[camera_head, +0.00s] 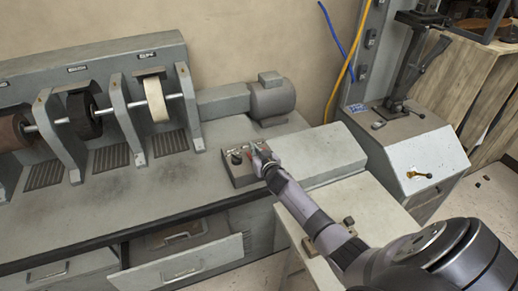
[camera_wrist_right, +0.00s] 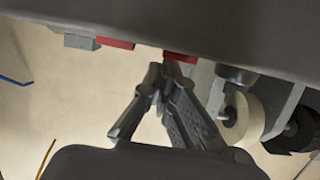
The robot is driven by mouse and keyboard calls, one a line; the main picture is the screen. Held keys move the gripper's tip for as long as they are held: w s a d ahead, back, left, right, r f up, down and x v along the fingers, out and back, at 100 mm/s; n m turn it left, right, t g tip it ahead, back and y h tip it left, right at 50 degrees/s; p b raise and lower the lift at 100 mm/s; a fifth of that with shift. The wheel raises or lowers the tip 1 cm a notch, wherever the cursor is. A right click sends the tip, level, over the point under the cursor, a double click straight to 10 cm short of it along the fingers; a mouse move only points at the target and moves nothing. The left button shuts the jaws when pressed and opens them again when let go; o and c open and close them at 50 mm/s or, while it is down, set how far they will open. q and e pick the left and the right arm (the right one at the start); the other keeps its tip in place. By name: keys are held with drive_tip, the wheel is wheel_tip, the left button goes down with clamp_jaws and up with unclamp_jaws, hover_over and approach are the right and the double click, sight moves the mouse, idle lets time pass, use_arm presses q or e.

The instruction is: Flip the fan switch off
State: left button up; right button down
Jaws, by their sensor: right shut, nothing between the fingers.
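A small grey control box (camera_head: 243,180) sits on the machine bench, with a dark knob (camera_head: 236,158) on its top. My right gripper (camera_head: 262,153) reaches over the box's right part and covers some of its controls. In the right wrist view my right gripper (camera_wrist_right: 172,68) is shut and holds nothing. Its fingertips are close to a red part (camera_wrist_right: 180,56) at the edge of a dark grey surface; I cannot tell whether they touch. A second red part (camera_wrist_right: 115,42) lies left of it. I cannot tell which control is the fan switch or its position. My left gripper is out of view.
A grey motor (camera_head: 272,98) stands behind the box. Finishing wheels (camera_head: 155,98) on a shaft stand to the left. A grey cover (camera_head: 320,158) lies right of the box. A lever machine (camera_head: 425,150) stands at right.

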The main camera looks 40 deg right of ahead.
drive_tip(key=r+p, duration=0.2)
drive_tip(key=r, duration=0.1)
drive_tip(key=r+p, duration=0.1)
drive_tip(key=shift+w+r, duration=0.2)
drive_tip(key=shift+w, duration=0.05)
drive_tip(key=r+v, duration=0.1)
drive_tip(key=v, duration=0.8)
drive_tip(key=shift+s, duration=0.3)
